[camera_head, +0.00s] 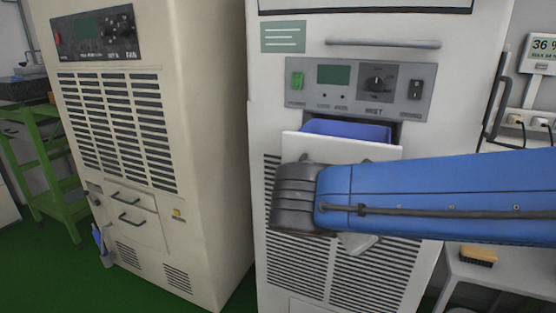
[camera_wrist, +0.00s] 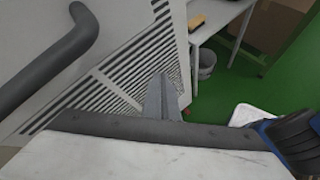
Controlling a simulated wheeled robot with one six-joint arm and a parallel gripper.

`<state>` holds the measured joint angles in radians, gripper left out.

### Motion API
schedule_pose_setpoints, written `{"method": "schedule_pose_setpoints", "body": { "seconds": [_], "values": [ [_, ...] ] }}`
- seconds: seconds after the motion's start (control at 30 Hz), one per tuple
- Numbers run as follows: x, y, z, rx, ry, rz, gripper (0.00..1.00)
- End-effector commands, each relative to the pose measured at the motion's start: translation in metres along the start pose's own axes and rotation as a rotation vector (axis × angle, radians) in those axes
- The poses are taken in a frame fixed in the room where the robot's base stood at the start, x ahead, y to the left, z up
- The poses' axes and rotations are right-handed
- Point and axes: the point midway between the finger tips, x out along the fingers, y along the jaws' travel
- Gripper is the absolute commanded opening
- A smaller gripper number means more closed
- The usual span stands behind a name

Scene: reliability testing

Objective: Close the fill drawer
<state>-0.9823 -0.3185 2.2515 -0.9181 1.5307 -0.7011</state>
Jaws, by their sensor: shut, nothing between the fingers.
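The fill drawer (camera_head: 345,146) sticks out of the right-hand machine, below its control panel. Its white front and blue inside show in the head view; my arm hides the lower part of the front. My gripper (camera_head: 357,243) shows only as a grey piece under my arm, in front of the drawer and lower vents. In the wrist view my gripper (camera_wrist: 165,98) is shut and empty, pointing down beside the vent slats. A dark curved bar (camera_wrist: 50,60) fills the upper left there; I cannot tell whether it is the drawer's handle. Contact with the drawer cannot be told.
A second cream machine (camera_head: 150,130) stands to the left, with a green rack (camera_head: 45,160) beyond it. A low table (camera_head: 500,275) with a brush (camera_head: 478,256) stands at the right. A bucket (camera_wrist: 207,62) is on the green floor. A dark handle (camera_head: 495,95) juts from the machine's right side.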

Motion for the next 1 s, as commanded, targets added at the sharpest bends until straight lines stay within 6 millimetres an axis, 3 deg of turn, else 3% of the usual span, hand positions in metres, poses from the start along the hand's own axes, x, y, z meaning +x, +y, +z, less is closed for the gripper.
{"method": "schedule_pose_setpoints", "body": {
  "seconds": [0.27,0.5,0.7,0.8,1.0],
  "values": [
    [-0.068,0.050,-0.024,-0.249,-0.147,0.193,0.00],
    [-0.145,0.080,-0.052,-0.426,-0.301,0.369,0.00],
    [-0.212,0.091,-0.073,-0.524,-0.422,0.500,0.00],
    [-0.236,0.091,-0.081,-0.551,-0.464,0.544,0.00],
    [-0.255,0.091,-0.086,-0.572,-0.502,0.578,0.00]
  ]
}}
